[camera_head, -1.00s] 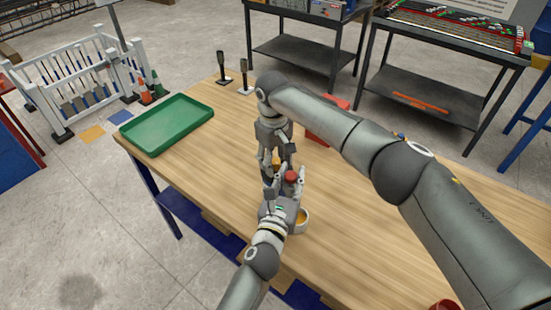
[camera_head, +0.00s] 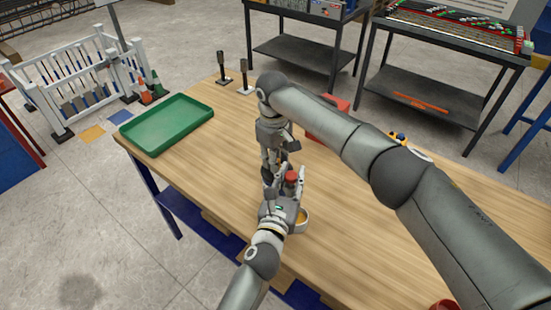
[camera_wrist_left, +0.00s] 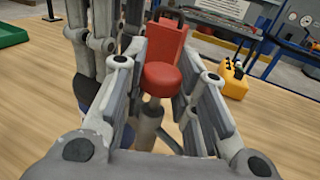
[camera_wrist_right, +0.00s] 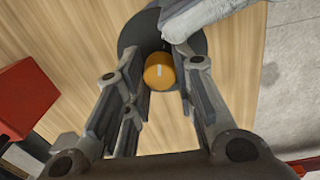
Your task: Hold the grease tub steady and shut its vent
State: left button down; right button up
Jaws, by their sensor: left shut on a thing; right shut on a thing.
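The grease tub (camera_wrist_right: 128,42) shows as a dark round body in the right wrist view, partly covered by my left gripper. Its vent (camera_wrist_right: 158,71) seems to be the orange knob with a white mark on top. My right gripper (camera_head: 273,166) comes down from above, its fingers on both sides of this knob. My left gripper (camera_head: 285,182) has its fingers around a red-topped grey post (camera_wrist_left: 160,80), which seems to be the tub's grip. How the post joins the tub is hidden. In the head view the two grippers hide most of the tub.
A red container (camera_head: 322,122) stands behind my right forearm. A green tray (camera_head: 167,124) lies at the table's far left. The wood between tray and grippers is clear.

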jog(key=n, duration=0.3)
jog(key=shift+n, duration=0.3)
jog(key=n, duration=0.4)
jog(key=shift+n, duration=0.3)
jog(key=n, duration=0.4)
jog(key=shift+w+d, duration=0.1)
jog(key=shift+n, duration=2.1)
jog(key=shift+w+y, duration=0.1)
jog(key=shift+y, duration=0.2)
jog(key=o, duration=1)
jog(key=shift+o, duration=0.2)
jog(key=shift+r, duration=0.1)
jog(key=shift+d+r, duration=0.1)
jog(key=shift+r, duration=3.85)
